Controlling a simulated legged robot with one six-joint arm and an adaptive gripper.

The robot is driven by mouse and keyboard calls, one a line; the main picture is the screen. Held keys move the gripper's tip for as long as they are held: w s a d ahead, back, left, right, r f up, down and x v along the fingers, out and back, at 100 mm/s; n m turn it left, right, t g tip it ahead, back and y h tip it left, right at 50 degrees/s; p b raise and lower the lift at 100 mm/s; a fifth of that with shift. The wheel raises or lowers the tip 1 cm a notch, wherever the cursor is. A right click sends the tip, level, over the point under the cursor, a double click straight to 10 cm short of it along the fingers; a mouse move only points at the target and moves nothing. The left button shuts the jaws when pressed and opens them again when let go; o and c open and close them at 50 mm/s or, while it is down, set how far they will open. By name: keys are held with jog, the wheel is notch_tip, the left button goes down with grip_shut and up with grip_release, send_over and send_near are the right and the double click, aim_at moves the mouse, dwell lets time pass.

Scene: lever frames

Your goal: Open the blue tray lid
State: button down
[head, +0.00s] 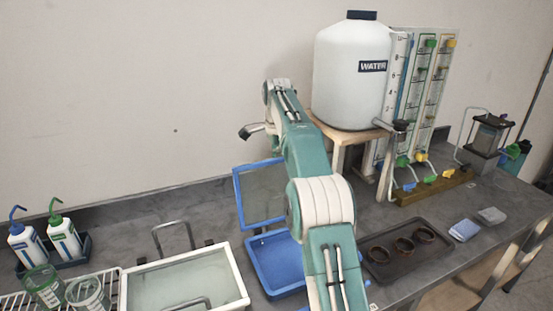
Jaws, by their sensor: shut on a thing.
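The blue tray (273,262) sits on the grey bench, just right of the white-rimmed basin. Its blue-framed lid (238,200), with a clear grey-green panel, stands raised and steeply tilted at the tray's back. The lid's right side passes behind my arm. My teal and white arm covers the tray's right part and reaches up above the lid. A small dark-tipped part of my wrist sticks out to the left, apart from the lid. My gripper's fingers are hidden behind the arm, so I cannot see their contact with the lid.
A white-rimmed basin (238,303) lies left of the tray. Wash bottles (64,240) stand farther left. A white water tank (345,85) on a wooden stand is behind my arm at right. A dark tray (432,267) with three brown rings lies to the right.

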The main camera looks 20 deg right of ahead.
jog(key=c, duration=0.8)
grip_release()
jog(key=shift+w, duration=0.25)
jog(key=shift+o, duration=0.5)
jog(key=shift+w, duration=0.1)
